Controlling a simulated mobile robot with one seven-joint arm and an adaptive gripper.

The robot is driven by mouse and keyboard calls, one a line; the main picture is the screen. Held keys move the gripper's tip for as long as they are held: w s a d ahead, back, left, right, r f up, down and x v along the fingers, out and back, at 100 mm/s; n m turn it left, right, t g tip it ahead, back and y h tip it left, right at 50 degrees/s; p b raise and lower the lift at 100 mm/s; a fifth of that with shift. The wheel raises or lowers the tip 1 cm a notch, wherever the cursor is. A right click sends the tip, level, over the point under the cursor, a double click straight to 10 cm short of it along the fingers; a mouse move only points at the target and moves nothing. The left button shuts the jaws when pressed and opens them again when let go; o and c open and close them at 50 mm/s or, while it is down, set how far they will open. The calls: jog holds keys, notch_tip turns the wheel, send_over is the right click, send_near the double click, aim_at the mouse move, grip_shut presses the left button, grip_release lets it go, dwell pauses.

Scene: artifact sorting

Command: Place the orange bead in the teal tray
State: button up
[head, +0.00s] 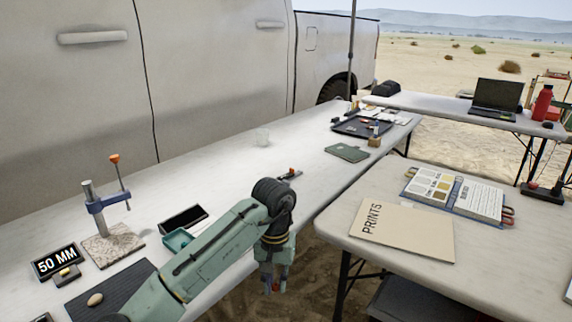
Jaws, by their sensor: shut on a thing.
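The small teal tray (178,240) sits on the long white table, left of my arm, and my arm partly hides it. My gripper (272,284) points down near the front edge of that table, to the right of the teal tray and apart from it. It is shut on a small orange-red thing, taken to be the orange bead (276,287), which shows only as a spot between the fingertips.
A black tray (183,218) lies just behind the teal tray. A clamp stand (95,210) on a stone slab and a 50 MM display (55,261) stand at left. A dark mat (108,285) holds a tan pebble. A PRINTS folder (402,231) lies on the right table.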

notch_tip(320, 180, down, 24)
jog(key=d+n, duration=0.2)
jog(key=s+f, duration=0.6)
jog(key=f, duration=0.3)
jog(key=shift+s+d+f, duration=0.2)
jog(key=shift+s+f, duration=0.1)
jog(key=shift+s, duration=0.05)
